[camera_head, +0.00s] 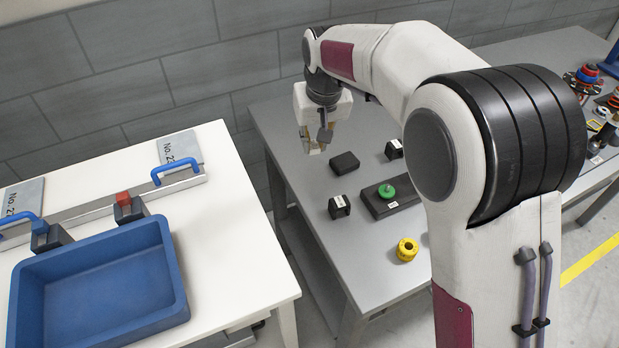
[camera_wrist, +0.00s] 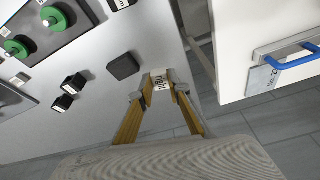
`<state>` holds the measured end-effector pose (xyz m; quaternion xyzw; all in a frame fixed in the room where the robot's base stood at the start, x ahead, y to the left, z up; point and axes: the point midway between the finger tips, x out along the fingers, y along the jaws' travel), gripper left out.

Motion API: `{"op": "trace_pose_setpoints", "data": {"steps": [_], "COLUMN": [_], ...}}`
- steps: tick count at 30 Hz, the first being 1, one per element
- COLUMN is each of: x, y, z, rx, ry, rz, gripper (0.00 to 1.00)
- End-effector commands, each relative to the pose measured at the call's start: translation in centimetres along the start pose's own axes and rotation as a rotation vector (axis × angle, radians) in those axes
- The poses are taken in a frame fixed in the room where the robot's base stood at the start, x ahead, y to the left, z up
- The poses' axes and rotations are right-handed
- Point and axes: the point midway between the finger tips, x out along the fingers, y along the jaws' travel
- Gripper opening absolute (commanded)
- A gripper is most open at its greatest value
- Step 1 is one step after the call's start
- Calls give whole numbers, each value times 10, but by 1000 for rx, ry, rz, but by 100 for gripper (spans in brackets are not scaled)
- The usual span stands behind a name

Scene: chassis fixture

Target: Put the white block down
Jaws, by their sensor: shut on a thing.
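My gripper (camera_head: 316,147) hangs above the far left part of the grey table (camera_head: 290,140), pointing down. In the wrist view its two yellow fingers (camera_wrist: 158,88) close on a small white block (camera_wrist: 158,80) with dark print on its face. The block is between the fingertips, near the table's edge in that view. In the head view the block is too small and too covered by the fingers to make out clearly.
A plain black block (camera_head: 344,162) lies near the gripper. A white table (camera_head: 240,270) with a blue bin (camera_head: 175,275) is left, across a gap.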

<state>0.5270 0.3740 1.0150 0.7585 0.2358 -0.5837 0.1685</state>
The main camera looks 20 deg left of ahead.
Motion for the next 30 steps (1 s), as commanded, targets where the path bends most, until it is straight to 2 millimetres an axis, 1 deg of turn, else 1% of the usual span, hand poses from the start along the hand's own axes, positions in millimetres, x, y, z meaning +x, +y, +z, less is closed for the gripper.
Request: {"op": "trace_pose_setpoints", "data": {"steps": [2,12,25,30], "x": [0,-2,-1,9], "y": [-4,-8,-7,-7], "z": [-1,-2,-2,0], "rx": [-43,-180,-193,-193], "ry": [2,6,5,4], "rz": [-10,-25,-25,-25], "gripper": [0,0,0,0]}}
